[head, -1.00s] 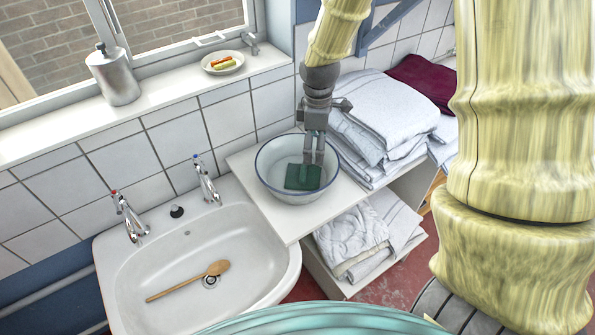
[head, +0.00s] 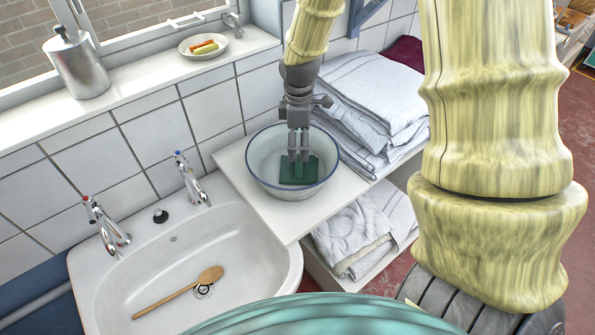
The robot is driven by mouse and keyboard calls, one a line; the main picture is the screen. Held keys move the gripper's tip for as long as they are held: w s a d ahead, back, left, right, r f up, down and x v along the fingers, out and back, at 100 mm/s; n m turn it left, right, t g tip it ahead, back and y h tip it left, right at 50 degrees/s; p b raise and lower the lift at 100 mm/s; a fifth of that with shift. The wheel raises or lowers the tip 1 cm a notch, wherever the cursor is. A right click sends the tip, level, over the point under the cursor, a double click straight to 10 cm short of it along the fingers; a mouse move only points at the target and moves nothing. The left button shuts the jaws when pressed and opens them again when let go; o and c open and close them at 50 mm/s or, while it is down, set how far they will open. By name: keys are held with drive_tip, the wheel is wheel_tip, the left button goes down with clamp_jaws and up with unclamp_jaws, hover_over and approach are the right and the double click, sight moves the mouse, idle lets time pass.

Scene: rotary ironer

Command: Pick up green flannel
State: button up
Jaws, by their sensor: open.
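The green flannel (head: 313,172) is a dark green, flat, squarish cloth lying in the bottom of a white bowl with a blue rim (head: 262,172). The bowl stands on a white shelf top to the right of the sink. My gripper (head: 298,158) points down into the bowl with its fingertips over the flannel. The fingers are open. They hide part of the flannel, and I cannot tell whether the tips touch it.
A sink (head: 150,262) with a wooden spoon (head: 180,292) and two taps is on the left. Folded white towels (head: 375,95) are stacked close behind the bowl to the right, with more on the shelf below. A metal dispenser (head: 77,65) and soap dish (head: 203,46) stand on the windowsill.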

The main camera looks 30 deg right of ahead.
sight(299, 165)
drive_tip(key=shift+f+p, duration=0.4)
drive_tip(key=shift+f, duration=1.6)
drive_tip(key=shift+w+d+f+p, duration=0.15)
drive_tip(key=shift+f+p, duration=0.4)
drive_tip(key=shift+f, duration=0.25)
drive_tip(key=shift+w+d+f+p, duration=0.15)
drive_tip(key=shift+f+p, duration=0.35)
drive_tip(key=shift+f, duration=1.3)
drive_tip(key=c, duration=1.1)
drive_tip(key=shift+o, duration=0.2)
drive_tip(key=shift+r, duration=0.1)
wheel_tip(299, 165, up, 13)
drive_tip(key=shift+p, duration=0.3)
